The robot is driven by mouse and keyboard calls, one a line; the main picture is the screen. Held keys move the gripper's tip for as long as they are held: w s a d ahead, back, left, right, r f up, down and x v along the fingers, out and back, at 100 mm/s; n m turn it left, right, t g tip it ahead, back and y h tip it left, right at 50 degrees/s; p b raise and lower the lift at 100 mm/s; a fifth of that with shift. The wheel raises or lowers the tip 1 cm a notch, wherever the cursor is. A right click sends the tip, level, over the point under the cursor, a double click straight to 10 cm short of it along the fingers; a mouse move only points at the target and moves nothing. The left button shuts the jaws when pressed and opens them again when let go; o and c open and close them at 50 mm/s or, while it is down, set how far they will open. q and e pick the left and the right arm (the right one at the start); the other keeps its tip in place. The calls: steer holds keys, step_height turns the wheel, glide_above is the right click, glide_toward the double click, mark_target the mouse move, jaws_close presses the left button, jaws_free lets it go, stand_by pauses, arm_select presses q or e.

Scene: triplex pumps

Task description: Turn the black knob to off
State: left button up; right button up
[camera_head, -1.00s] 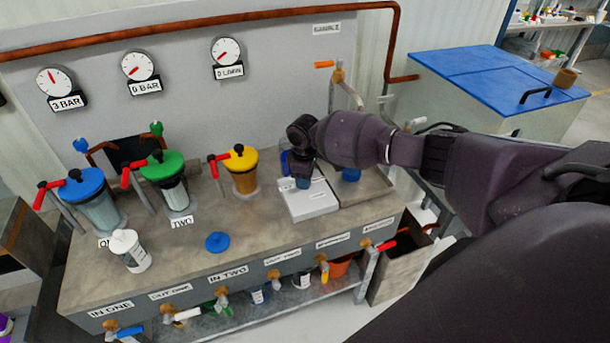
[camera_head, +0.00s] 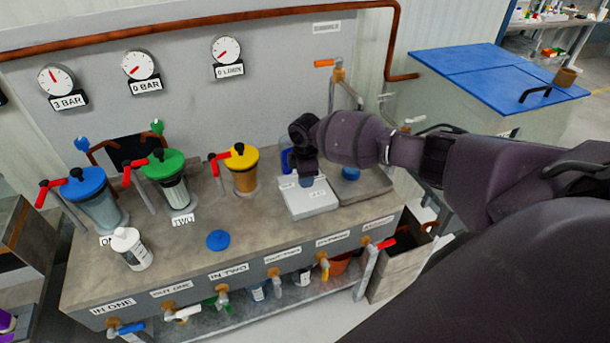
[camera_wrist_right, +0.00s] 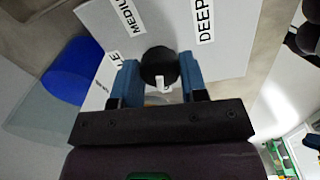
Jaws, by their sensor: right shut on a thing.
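The black knob (camera_wrist_right: 160,66) stands on a white panel (camera_wrist_right: 228,45) in the right wrist view, with a small white mark on its lower edge. Labels on the panel read MEDIUM and DEEP; others are partly covered. My right gripper (camera_wrist_right: 158,80) has its blue fingers on either side of the knob, shut on it. In the head view the right gripper (camera_head: 306,181) points down at the white panel (camera_head: 312,203) on the bench, and the knob is hidden beneath it. My left gripper is not in view.
Blue (camera_head: 84,183), green (camera_head: 164,165) and yellow (camera_head: 241,158) lidded vessels with red handles stand left on the bench. A tap (camera_head: 338,75) rises behind the gripper.

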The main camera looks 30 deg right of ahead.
steer(key=o, duration=0.9)
steer(key=r, duration=1)
steer(key=shift+s+a+r+p, duration=0.1)
steer(key=shift+s+r+p, duration=0.1)
steer(key=shift+r+p, duration=0.2)
